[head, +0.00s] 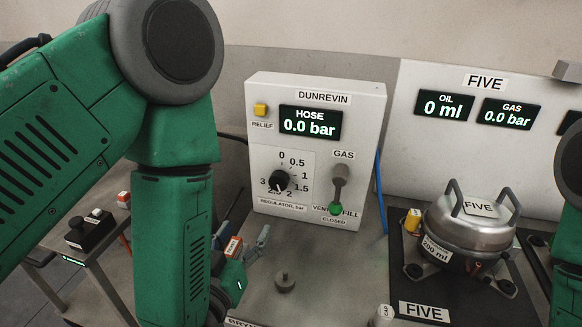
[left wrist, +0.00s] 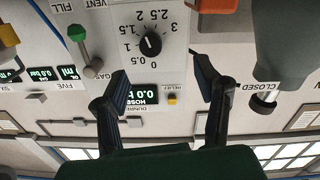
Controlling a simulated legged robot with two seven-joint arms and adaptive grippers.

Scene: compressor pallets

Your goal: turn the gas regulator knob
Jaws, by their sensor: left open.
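The black gas regulator knob (head: 279,181) sits on a numbered dial on the white DUNREVIN panel (head: 364,120). The dial runs from 0 to 3, and the HOSE display (head: 310,123) reads 0.0 bar. In the left wrist view the picture is upside down, and the knob (left wrist: 150,44) shows beyond and between the fingertips. My left gripper (left wrist: 160,78) is open and empty, apart from the knob. In the head view my left gripper (head: 248,250) is low, below the panel, partly hidden by my arm. My right gripper is not in view.
A GAS lever (head: 338,185) with a green tip stands right of the dial. A yellow RELIEF button (head: 260,110) is at the panel's upper left. A metal pot-like vessel (head: 470,222) labelled FIVE stands at right.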

